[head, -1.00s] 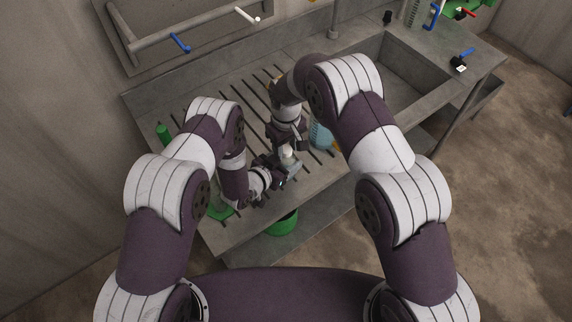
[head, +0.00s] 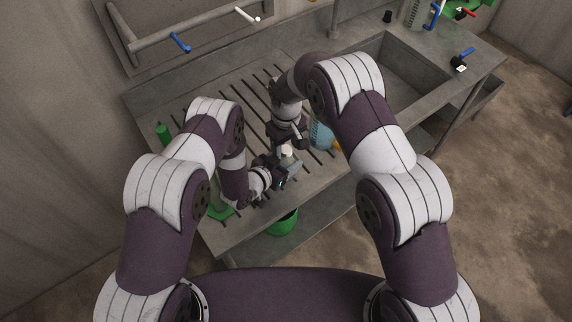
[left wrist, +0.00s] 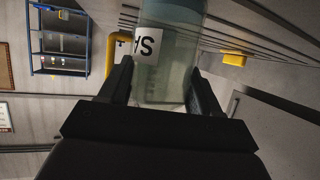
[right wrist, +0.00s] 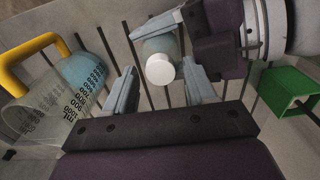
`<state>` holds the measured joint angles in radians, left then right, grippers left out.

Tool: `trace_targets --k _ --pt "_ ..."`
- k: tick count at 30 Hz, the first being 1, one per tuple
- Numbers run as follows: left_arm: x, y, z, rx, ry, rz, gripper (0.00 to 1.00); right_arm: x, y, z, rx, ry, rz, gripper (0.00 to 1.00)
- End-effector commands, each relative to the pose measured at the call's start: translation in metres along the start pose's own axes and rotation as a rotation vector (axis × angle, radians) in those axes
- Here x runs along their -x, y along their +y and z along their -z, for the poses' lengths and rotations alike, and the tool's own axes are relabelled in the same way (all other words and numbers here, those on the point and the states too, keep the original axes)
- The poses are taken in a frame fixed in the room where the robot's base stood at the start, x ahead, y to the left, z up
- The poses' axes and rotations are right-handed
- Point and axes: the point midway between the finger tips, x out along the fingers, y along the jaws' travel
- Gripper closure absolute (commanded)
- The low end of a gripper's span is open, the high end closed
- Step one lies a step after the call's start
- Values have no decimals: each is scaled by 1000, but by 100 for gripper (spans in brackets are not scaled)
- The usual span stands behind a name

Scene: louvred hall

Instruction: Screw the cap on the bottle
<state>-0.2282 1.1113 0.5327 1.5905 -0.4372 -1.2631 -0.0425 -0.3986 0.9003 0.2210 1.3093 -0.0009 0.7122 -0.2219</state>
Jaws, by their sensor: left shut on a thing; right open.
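A clear bottle with pale bluish contents and a white label (left wrist: 146,42) is gripped between the fingers of my left gripper (left wrist: 160,88). In the right wrist view, the bottle (right wrist: 160,46) shows with a white round cap (right wrist: 160,70) at its top. The cap looks to be on the bottle's mouth; I cannot tell how tightly. My right gripper (right wrist: 162,86) is open, its two fingers apart on either side below the cap in that view, not touching it. In the head view the cap (head: 287,150) is a small white spot below my right gripper.
A clear measuring jug (right wrist: 62,95) with a yellow handle, holding blue liquid, stands close to my right gripper. A green box-like thing (right wrist: 290,90) lies on the slatted drainboard. The sink basin (head: 405,70) is at the right. A green bucket (head: 283,222) sits below.

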Motion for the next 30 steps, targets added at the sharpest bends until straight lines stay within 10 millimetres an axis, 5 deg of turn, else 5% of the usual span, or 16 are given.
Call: trace_targets --k 15,28,29,30 --pt "0 0 0 0 -2 0 100 102 0 1 0 4 0 36" --pt "0 0 0 0 -1 1 100 115 0 0 0 2 0 36" --pt "0 0 0 0 -1 1 31 115 0 0 0 2 0 36" --pt "0 0 0 0 -1 1 18 115 0 0 0 2 0 36"
